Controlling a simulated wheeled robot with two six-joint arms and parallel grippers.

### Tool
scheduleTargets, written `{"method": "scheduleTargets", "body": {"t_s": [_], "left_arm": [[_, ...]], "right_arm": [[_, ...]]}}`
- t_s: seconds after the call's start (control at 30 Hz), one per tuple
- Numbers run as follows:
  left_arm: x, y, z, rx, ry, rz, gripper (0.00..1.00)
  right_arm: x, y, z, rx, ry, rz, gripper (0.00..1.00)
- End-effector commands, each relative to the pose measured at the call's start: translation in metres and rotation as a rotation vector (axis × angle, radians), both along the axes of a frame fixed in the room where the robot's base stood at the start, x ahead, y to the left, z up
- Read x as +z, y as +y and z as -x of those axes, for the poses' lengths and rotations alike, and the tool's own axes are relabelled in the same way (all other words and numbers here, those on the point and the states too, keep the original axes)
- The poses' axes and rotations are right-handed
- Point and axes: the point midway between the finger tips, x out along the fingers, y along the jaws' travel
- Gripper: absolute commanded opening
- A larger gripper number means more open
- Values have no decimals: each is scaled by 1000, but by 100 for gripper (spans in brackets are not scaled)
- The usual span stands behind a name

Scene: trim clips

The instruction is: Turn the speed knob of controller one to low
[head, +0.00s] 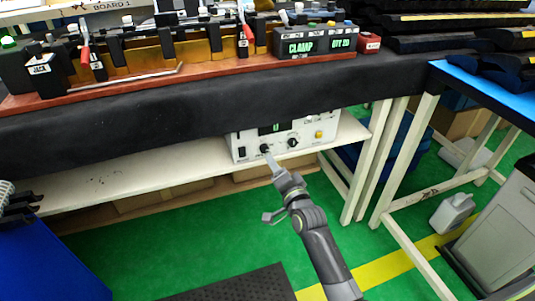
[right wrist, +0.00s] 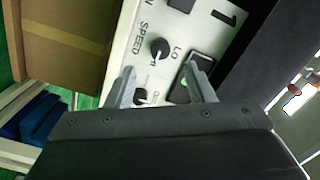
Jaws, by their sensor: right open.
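Controller one (head: 248,138) is a white box on the shelf under the bench, with a lit display (head: 273,128) reading 0. Its speed knob (head: 265,148) is black and round, low on the front panel. In the right wrist view the speed knob (right wrist: 159,48) sits beside the word SPEED, with the LO mark near it; its exact pointer setting is hard to read. My right gripper (head: 270,161) is in front of the panel. In its wrist view, the open fingers (right wrist: 160,70) lie on either side of the line to the knob, with nothing between them. My left gripper is not in view.
A second knob (head: 293,142), a yellow button (head: 319,134) and a black switch (head: 242,153) share the panel. The dark bench edge (head: 180,122) overhangs above. The white shelf (head: 120,180) is clear left of the controller. Cardboard boxes (right wrist: 62,45) are below.

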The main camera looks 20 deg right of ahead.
Motion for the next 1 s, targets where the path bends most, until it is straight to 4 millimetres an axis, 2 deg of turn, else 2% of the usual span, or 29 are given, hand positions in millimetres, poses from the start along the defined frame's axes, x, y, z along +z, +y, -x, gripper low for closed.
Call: {"method": "scheduleTargets", "body": {"t_s": [0.03,0.2,0.4,0.83,0.87,1.0], "left_arm": [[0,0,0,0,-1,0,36],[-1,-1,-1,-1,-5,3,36],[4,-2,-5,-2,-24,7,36],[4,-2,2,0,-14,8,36],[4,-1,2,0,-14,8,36],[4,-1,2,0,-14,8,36]], "right_arm": [[1,1,-11,1,-2,1,48],[1,3,-38,0,-1,2,48],[0,5,-59,0,-1,1,48],[0,6,-67,-1,0,0,48],[0,6,-67,-1,0,0,47],[0,6,-66,-1,0,0,29]]}}
